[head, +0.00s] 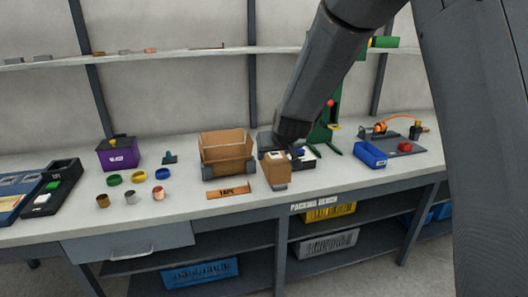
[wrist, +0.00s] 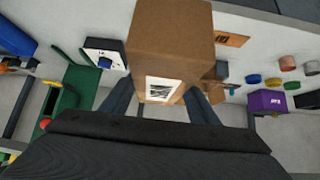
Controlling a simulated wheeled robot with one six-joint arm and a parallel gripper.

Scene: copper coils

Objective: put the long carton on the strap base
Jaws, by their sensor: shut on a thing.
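The long carton (head: 276,171) is a plain brown box held in my gripper (head: 280,148) over the front part of the bench. In the wrist view the carton (wrist: 172,40) fills the top middle, with a white label facing the camera. My gripper's dark fingers (wrist: 160,100) lie on either side of it, shut on it. Whether its bottom touches the bench is unclear. A flat dark grey plate (head: 388,146) with an orange loop and a red block lies at the right end of the bench. I cannot tell for sure whether it is the strap base.
An open cardboard box (head: 227,152) stands just left of the carton, with a tape strip (head: 228,192) in front. A green stand (head: 325,125) is behind right, and a blue bin (head: 371,155) is before the plate. A purple box (head: 118,153) and several coils are left.

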